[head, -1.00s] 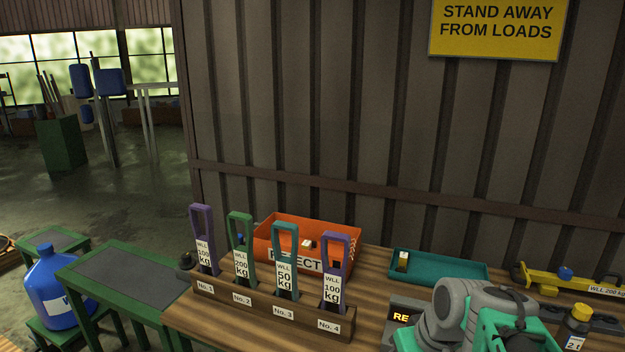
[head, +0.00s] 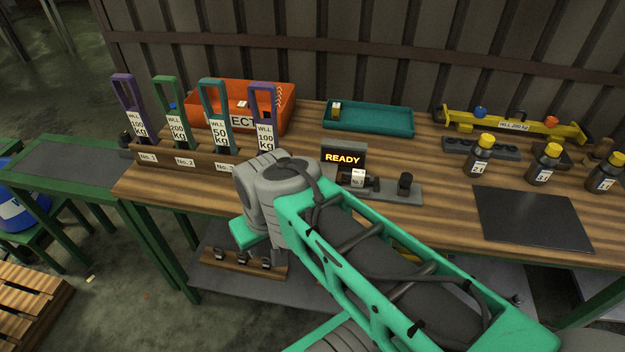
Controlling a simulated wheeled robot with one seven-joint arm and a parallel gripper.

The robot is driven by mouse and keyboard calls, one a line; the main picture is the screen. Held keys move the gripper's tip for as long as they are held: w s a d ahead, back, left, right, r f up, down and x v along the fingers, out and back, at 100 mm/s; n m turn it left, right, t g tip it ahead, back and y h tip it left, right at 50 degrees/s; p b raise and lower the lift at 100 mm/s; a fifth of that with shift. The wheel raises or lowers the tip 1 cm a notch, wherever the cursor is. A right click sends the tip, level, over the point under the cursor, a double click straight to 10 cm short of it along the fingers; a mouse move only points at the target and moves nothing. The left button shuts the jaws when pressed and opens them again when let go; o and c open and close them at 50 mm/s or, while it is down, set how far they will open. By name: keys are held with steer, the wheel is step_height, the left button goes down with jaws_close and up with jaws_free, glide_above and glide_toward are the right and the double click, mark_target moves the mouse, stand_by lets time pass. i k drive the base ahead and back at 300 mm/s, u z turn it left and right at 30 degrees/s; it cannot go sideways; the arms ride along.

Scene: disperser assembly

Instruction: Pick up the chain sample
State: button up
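I cannot pick out a chain sample with certainty. A thin, link-like strip (head: 278,98) shows beside the purple handle of the rightmost tagged piece (head: 264,135), too small to identify. Four-slot wooden rack (head: 190,165) holds upright tagged pieces: purple, green, teal and purple. A grey fixture (head: 400,192) beside the lit READY display (head: 343,159) carries a small part with a white tag (head: 358,178). My green and grey arm crosses the lower middle, over the table front. My gripper is not visible, so its opening and contents are hidden.
An orange reject bin (head: 285,118) and a teal tray (head: 390,121) stand at the back. A yellow beam (head: 510,125) and several yellow-capped bottles (head: 479,160) are at right. A dark mat (head: 530,219) lies bare. A low shelf block (head: 243,262) holds small metal parts.

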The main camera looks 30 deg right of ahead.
mark_target(357, 180)
steer(key=u, duration=1.55)
steer(key=k, duration=0.9)
steer(key=z, duration=0.9)
steer(key=i, duration=0.5)
steer(key=z, duration=0.05)
